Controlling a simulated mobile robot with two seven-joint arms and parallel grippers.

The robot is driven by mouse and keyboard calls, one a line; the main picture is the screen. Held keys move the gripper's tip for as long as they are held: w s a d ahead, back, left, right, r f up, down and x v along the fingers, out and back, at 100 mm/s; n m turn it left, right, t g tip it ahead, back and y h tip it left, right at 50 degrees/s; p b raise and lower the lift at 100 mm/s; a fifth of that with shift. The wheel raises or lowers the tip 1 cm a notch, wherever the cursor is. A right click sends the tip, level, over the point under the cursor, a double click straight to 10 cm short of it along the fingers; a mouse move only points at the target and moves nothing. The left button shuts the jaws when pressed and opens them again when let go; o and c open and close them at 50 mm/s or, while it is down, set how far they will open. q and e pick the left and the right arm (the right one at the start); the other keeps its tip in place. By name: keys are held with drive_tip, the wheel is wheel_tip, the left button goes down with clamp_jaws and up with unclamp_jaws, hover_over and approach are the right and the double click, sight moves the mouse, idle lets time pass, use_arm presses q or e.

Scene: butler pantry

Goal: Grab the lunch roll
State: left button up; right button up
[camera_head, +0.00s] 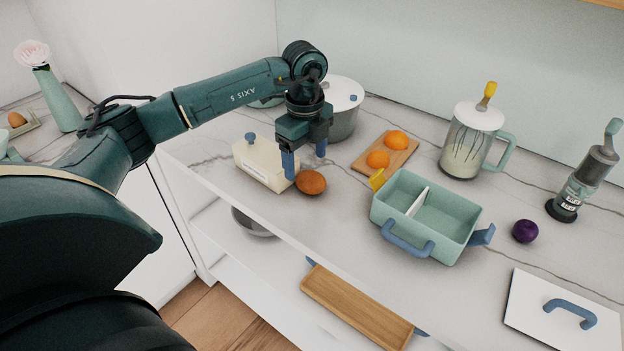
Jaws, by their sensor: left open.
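The lunch roll looks to be the round brown roll (311,182) on the marble counter, beside a cream box with a blue knob. My left gripper (306,161) points down just above and behind the roll, its two blue fingers apart and nothing seen between them. The near finger's tip is close to the roll's left edge; I cannot tell whether it touches. My right gripper is not in view.
The cream box (262,163) stands close on the left. A pot (343,118) is behind the gripper. A wooden board (399,157) with two oranges and a green lunch box (460,215) are to the right. The counter's front edge is near the roll.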

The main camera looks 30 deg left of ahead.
sight(311, 174)
use_arm(q)
drive_tip(key=f, duration=0.3)
drive_tip(key=f+p, duration=0.1)
drive_tip(key=shift+w+d+f, duration=0.3)
drive_tip(key=shift+d+f, duration=0.05)
drive_tip(key=shift+d, duration=0.05)
drive_tip(key=shift+f, duration=0.55)
drive_tip(key=c, duration=1)
